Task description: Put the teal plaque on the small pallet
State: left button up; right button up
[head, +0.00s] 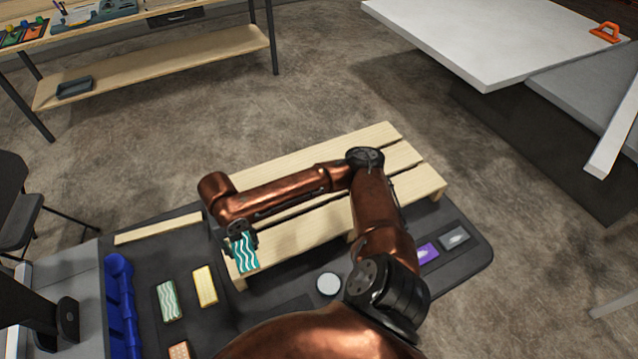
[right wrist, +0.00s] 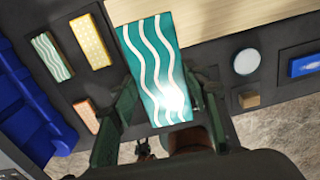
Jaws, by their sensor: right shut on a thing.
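The teal plaque (head: 245,253) has white wavy stripes. My right gripper (head: 240,236) is shut on it at the left end of the small pallet (head: 300,231). In the right wrist view the plaque (right wrist: 152,62) sits between the two fingers (right wrist: 160,105) of this gripper, and its far end overlaps the edge of the pale pallet wood (right wrist: 225,18). I cannot tell whether the plaque touches the wood. The pallet has pale slats, and my right arm crosses over it and hides part of it. My left gripper is not in view.
A white table (head: 480,40) is at the upper right.

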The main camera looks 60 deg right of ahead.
jog(key=shift+w+d, duration=0.15)
jog(key=shift+d, duration=0.1)
jog(key=w+d+f, duration=0.2)
jog(key=d+f, duration=0.2)
jog(key=d, duration=0.5)
send_over(273, 235)
jog(key=a, duration=0.2)
jog(key=f, duration=0.4)
jog(key=shift+s+d, duration=0.15)
jog(key=shift+d, duration=0.1)
jog(key=shift+d+f, duration=0.5)
jog(key=shift+f, duration=0.1)
jog(key=f, duration=0.3)
jog(key=shift+w+d+f+b, duration=0.2)
jog(key=shift+f+b, duration=0.1)
jog(key=o, duration=1.2)
jog(key=shift+f, duration=0.1)
